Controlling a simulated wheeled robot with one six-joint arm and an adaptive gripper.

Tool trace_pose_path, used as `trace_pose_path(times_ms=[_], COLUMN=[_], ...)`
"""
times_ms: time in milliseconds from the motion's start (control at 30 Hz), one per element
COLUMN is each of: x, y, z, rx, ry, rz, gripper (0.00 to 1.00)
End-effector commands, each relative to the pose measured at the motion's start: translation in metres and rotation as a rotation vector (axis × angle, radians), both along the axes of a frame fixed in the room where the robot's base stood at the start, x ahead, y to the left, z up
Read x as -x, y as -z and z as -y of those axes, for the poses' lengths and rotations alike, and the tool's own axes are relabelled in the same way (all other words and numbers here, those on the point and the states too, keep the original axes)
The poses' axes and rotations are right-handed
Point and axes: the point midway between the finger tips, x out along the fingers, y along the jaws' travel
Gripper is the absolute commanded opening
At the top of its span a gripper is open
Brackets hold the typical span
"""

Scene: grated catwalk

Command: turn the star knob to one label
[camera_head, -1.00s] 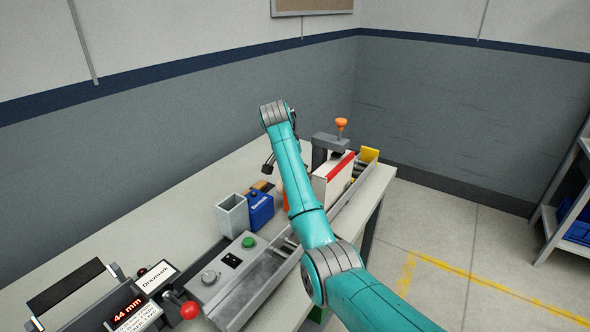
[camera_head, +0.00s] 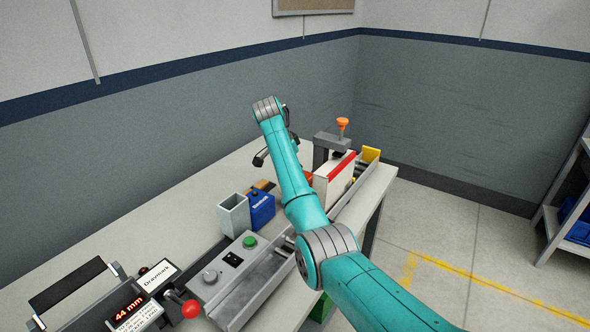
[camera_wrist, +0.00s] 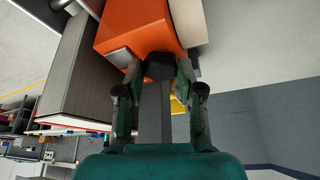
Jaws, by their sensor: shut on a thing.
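In the wrist view, a dark, faceted knob (camera_wrist: 160,66) sits between my fingertips against an orange block (camera_wrist: 135,28); it appears to be the star knob. My gripper (camera_wrist: 160,76) is shut on it, with one finger on each side. No label text is readable there, and the knob's pointer cannot be made out. In the head view, the orange block (camera_head: 307,178) shows only as a small patch beside my arm. My arm hides the knob and fingertips there.
A white carton with a red stripe (camera_head: 336,180) stands near the orange block. Close by are a clamp with an orange knob (camera_head: 342,125) and a yellow plate (camera_head: 371,154). A blue box (camera_head: 260,207), grey bin (camera_head: 234,215) and control panel (camera_head: 228,265) stand nearer on the bench.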

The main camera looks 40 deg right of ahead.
Motion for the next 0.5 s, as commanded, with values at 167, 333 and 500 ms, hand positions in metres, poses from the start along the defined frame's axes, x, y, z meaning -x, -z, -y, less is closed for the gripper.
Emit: trace_pose_path(times_ms=[167,333,500], x=[-0.0003,-0.0002,-0.0003], y=[0.0002,0.0003,0.0003], z=[-0.0005,-0.0005,-0.0004], rx=[0.001,0.0,0.0], ry=[0.027,0.026,0.025], rz=[0.0,0.0,0.0], gripper=[0.02,0.02,0.62])
